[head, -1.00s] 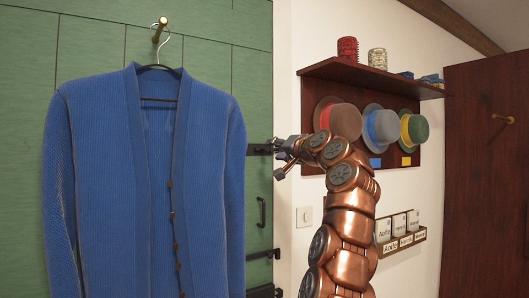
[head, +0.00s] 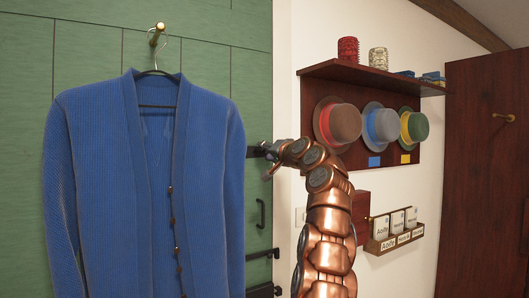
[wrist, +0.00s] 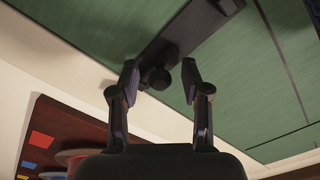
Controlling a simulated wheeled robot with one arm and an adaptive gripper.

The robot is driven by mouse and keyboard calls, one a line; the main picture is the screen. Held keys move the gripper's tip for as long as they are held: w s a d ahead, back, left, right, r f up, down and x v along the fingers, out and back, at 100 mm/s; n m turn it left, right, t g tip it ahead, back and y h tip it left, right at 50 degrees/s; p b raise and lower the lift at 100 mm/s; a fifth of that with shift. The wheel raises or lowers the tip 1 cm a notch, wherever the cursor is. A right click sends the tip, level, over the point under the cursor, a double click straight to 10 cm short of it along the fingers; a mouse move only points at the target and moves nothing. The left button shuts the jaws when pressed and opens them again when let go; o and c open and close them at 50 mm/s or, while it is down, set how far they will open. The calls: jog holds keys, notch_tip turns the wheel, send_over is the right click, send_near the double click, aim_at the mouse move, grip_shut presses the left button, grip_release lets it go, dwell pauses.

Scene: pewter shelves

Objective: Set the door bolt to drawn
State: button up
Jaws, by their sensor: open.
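The door bolt (head: 258,151) is a black bar on the right edge of the green door (head: 90,65). In the head view its right end is hidden by my gripper (head: 266,160). In the wrist view the black bolt plate (wrist: 185,38) runs diagonally across the green door, with a round dark knob (wrist: 159,79) standing out from it. My gripper (wrist: 160,76) is open, with one finger on either side of the knob and visible gaps to it. I cannot tell how deep the knob sits between the fingers.
A blue cardigan (head: 85,150) hangs from a brass peg (head: 157,30) on the door, left of the bolt. A black handle (head: 261,212) is below the bolt. Hats hang under a dark red shelf (head: 330,70) at right. A card rack (head: 385,243) is on the wall.

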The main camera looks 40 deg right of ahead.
grip_shut()
jog(key=shift+a+f, duration=0.1)
jog(key=shift+a, duration=0.05)
dwell(0.4)
